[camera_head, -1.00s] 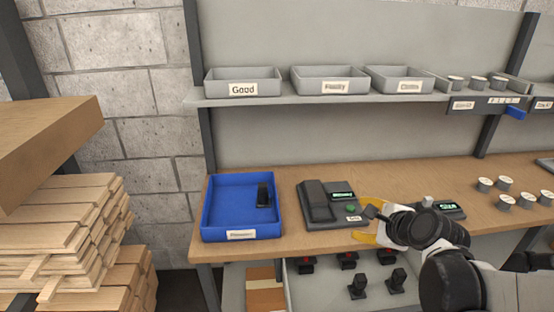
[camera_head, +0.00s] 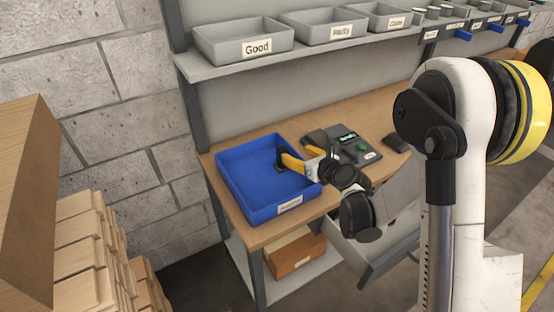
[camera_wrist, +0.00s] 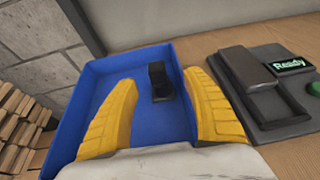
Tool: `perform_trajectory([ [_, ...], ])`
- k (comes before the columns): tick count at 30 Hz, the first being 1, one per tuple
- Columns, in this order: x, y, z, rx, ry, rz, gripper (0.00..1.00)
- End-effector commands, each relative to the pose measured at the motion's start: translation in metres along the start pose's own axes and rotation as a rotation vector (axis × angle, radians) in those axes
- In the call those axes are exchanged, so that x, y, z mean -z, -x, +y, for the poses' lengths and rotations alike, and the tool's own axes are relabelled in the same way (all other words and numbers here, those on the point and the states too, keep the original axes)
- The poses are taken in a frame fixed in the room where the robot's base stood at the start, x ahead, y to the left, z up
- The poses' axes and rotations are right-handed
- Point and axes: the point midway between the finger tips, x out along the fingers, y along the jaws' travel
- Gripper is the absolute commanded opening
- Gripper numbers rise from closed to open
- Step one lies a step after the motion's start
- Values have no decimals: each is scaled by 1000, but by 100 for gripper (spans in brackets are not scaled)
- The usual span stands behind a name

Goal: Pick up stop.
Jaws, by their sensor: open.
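The stop appears to be the small black block-like part (camera_wrist: 159,80) standing on the floor of the blue tray (camera_wrist: 96,72), towards its back. In the wrist view my gripper (camera_wrist: 160,88) is open, with one yellow finger on each side of the stop's line. The stop lies ahead between the fingertips, and no contact shows. In the head view my gripper (camera_head: 290,160) reaches over the right wall of the blue tray (camera_head: 240,165) at the stop. There the fingers partly hide the stop (camera_head: 280,153).
A dark device with a green "Ready" display (camera_head: 350,140) sits right of the tray on the wooden bench (camera_head: 385,117). Labelled grey bins, including "Good" (camera_head: 243,40), stand on the shelf above. A drawer (camera_head: 375,262) is open below. Stacked wood (camera_head: 85,245) stands at left.

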Motion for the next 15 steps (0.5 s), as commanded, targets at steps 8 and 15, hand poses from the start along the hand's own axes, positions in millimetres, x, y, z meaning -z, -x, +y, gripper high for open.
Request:
perform_trajectory([
  [8, 2, -41, 2, -2, 3, 1, 58],
  [15, 4, -70, 8, -3, 5, 1, 58],
])
